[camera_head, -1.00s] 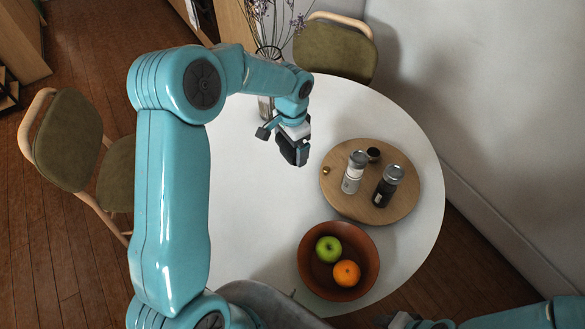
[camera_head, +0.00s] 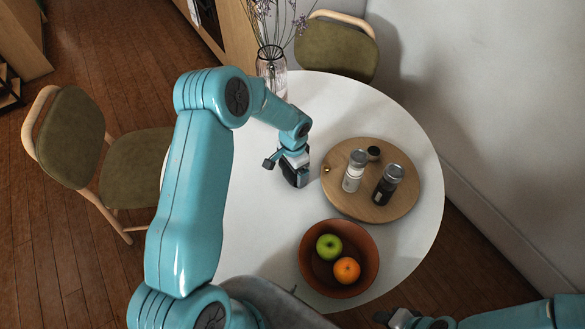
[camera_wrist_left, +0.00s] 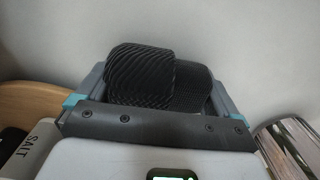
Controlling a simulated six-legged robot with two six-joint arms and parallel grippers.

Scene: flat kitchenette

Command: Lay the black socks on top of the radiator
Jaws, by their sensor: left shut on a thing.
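My left gripper (camera_head: 294,172) is over the white round table, left of the wooden board. It is shut on the black socks, a folded ribbed bundle (camera_wrist_left: 145,75) between the fingers in the left wrist view. In the head view the socks show only as a small dark shape (camera_head: 297,179) at the gripper's tip; I cannot tell whether they touch the table. My right gripper (camera_head: 402,319) shows only in part at the bottom edge, and its jaws are unclear. The radiator is in neither view.
The white table (camera_head: 255,215) bears a round wooden board (camera_head: 345,199) with a white shaker (camera_head: 353,177) and a black shaker (camera_head: 384,191), a brown fruit bowl (camera_head: 312,284) and a glass flower vase (camera_head: 266,69). Green chairs (camera_head: 70,140) stand at the left and back.

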